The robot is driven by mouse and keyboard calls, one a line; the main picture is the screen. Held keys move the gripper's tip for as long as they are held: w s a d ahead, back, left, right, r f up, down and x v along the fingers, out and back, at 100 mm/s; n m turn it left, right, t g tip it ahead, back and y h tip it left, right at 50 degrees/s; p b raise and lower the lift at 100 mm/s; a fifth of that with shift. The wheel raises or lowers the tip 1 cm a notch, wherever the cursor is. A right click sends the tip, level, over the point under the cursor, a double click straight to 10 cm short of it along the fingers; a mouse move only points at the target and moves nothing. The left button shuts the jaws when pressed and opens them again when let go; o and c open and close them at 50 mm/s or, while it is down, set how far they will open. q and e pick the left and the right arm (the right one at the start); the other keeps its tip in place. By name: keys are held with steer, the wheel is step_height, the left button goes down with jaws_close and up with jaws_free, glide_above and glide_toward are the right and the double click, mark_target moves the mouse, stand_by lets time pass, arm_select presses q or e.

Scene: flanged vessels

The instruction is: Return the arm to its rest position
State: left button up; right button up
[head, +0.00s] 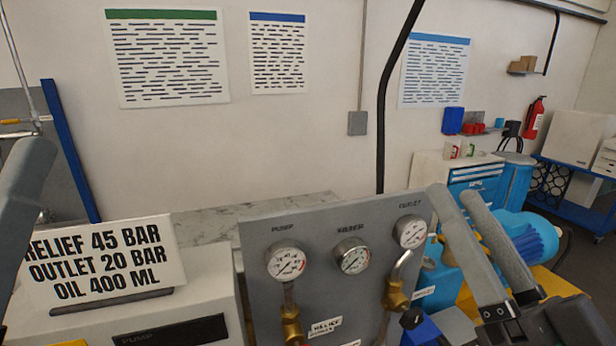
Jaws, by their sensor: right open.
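My right gripper (453,194) is at the lower right, in front of the right edge of the grey gauge panel (325,238). Its two long grey fingers point up and to the left, with a gap between them. It is open, and I see nothing between the fingers. At the left edge a thick grey part of mine (24,195) rises in front of the sign. Only this single piece shows on that side, so the state of my left gripper cannot be made out.
The gauge panel carries three dials and brass fittings (292,325). A sign with relief, outlet and oil figures (100,262) stands at the left on a pale cabinet. A blue motor (530,240) is behind my right gripper. A black cable (382,120) hangs behind the panel.

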steer(key=s+d+r+n+t+h, duration=0.2)
steer(key=s+d+r+t+h, duration=0.25)
steer(key=s+r, duration=0.3)
step_height(320, 180, up, 24)
steer(key=p, duration=2.5)
steer(key=shift+a+g, duration=0.45)
steer(key=shift+y, duration=0.25)
